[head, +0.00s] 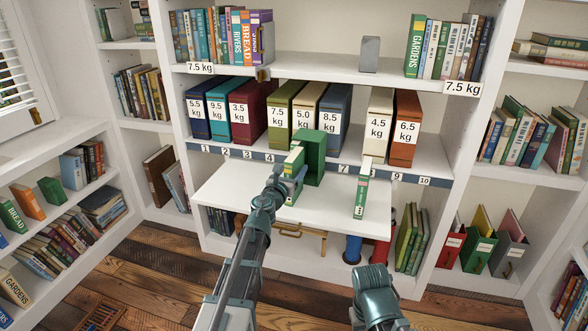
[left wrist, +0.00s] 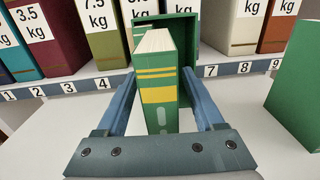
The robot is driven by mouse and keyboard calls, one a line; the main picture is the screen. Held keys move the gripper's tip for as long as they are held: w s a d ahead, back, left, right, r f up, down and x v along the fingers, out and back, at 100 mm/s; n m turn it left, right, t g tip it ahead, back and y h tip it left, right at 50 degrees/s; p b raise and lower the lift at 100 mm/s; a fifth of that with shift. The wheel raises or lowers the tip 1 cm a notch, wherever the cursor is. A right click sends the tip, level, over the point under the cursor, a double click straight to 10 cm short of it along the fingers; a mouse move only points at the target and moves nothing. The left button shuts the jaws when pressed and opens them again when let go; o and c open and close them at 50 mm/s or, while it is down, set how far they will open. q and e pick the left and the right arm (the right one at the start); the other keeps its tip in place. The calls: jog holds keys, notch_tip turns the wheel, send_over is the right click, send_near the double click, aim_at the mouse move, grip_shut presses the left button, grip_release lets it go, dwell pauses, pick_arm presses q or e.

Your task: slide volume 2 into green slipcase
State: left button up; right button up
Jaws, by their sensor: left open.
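The green slipcase (head: 315,158) stands on the pull-out white board, its open side toward me; it also shows in the left wrist view (left wrist: 188,32). A green book with yellow bands (left wrist: 158,95) stands upright at its mouth, between the fingers of my left gripper (left wrist: 158,76). The fingers are open on either side of it. I cannot read its volume number or tell how far it is inside. A green strip with a yellow band (left wrist: 143,32) shows behind it. In the head view my left gripper (head: 289,176) partly hides the book. My right gripper is out of view.
Another green book (head: 361,197) stands upright to the right on the white board (head: 235,195). Weight-labelled binders (head: 278,117) line the shelf behind, above a numbered strip (head: 260,156). The board's left part is clear. My right arm shows at lower right.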

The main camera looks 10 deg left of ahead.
pick_arm(q)
jog(key=s+a, duration=0.1)
jog(key=s, duration=1.2)
jog(key=shift+a, duration=0.15)
